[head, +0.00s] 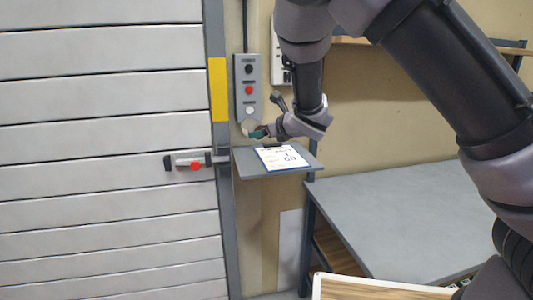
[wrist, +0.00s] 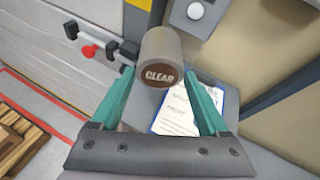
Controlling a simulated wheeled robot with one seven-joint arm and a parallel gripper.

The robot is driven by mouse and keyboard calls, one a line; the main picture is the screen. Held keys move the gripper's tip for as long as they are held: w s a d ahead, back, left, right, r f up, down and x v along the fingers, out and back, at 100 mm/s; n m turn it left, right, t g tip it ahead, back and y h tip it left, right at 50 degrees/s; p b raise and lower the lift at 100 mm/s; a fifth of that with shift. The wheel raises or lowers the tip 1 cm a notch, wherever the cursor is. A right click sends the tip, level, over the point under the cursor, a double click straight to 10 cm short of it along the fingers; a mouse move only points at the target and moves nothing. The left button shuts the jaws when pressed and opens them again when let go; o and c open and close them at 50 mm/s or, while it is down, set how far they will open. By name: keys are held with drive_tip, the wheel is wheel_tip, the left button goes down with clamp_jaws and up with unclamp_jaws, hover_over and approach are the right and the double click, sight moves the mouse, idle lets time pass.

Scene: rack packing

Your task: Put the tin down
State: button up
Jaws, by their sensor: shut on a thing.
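The tin (wrist: 161,50) is a beige-grey cylinder with a brown round end marked "CLEAR". My gripper (wrist: 158,76) is shut on it, with one green finger on each side. In the head view the tin (head: 249,126) shows small and pale, partly hidden by my gripper (head: 258,131). It is held in the air above the left part of a small grey wall shelf (head: 248,166), just under the button box. How far the tin is above the shelf is hard to tell.
A clipboard with papers (head: 282,157) lies on the shelf and covers much of it; the shelf's left part is bare. A button box (head: 249,88) is on the wall above. A door latch with a red knob (head: 195,165) is at the left. A bare grey table (head: 420,215) stands at the right.

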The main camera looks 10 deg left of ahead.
drive_tip(key=f, duration=0.6)
drive_tip(key=shift+w+a, duration=0.3)
drive_tip(key=shift+f, duration=2)
drive_tip(key=o, duration=1.3)
drive_tip(key=shift+f, duration=0.15)
drive_tip(key=shift+o, duration=0.2)
